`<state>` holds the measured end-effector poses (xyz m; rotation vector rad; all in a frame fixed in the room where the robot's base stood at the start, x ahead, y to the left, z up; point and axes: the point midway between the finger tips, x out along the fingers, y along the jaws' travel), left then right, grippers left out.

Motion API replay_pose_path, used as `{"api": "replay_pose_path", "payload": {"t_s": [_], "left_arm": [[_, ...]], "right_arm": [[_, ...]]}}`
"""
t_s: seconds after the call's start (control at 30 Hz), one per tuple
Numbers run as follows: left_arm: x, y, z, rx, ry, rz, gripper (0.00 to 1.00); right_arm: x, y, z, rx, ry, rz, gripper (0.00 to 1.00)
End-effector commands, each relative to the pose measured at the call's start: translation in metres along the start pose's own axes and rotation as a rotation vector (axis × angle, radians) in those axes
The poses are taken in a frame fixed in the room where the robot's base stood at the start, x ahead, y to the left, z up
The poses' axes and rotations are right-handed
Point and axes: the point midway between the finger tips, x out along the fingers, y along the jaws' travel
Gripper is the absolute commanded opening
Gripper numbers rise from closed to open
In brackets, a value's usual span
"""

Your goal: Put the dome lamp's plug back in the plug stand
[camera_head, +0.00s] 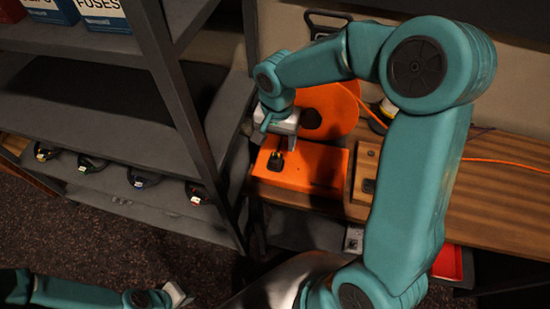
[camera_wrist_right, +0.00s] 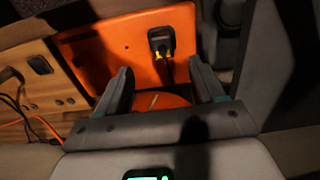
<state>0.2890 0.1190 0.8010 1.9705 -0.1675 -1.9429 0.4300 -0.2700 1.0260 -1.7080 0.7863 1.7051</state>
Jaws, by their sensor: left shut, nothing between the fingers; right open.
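A black plug (camera_head: 277,160) with yellowish parts sits on an orange panel (camera_head: 318,168); the plug also shows in the right wrist view (camera_wrist_right: 161,40). A round orange shape, probably the dome lamp's shade (camera_head: 340,105), lies behind the panel. A wooden block with a dark slot (camera_head: 368,187) stands right of the panel; I cannot tell whether it is the plug stand. My right gripper (camera_head: 279,138) is open over the panel, the plug ahead of its fingertips (camera_wrist_right: 163,78), not between them. My left gripper (camera_head: 180,297) is shut and empty, low at the left.
Dark metal shelving (camera_head: 110,115) with boxes and several round items stands close on the left. The wooden desk (camera_head: 505,180) runs right, with an orange cord (camera_head: 505,162) along it. A red tray (camera_head: 448,262) is below. My right arm hides part of the desk.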

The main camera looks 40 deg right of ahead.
Motion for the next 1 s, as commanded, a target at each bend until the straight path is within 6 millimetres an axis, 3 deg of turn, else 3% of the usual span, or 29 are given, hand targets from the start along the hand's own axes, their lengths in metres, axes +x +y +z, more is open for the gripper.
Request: {"api": "replay_pose_path", "payload": {"t_s": [0.37,0.6,1.0], "left_arm": [[0.030,-0.011,-0.001,0.000,0.000,0.000,0.00],[0.061,-0.022,-0.001,0.000,0.000,0.000,0.00],[0.066,-0.024,-0.001,0.000,0.000,0.000,0.00]], "right_arm": [[0.048,-0.003,-0.002,0.000,-0.002,0.001,0.68],[0.082,-0.004,-0.002,0.000,0.000,0.000,0.68],[0.087,-0.004,-0.002,-0.001,0.000,0.000,0.68]]}}
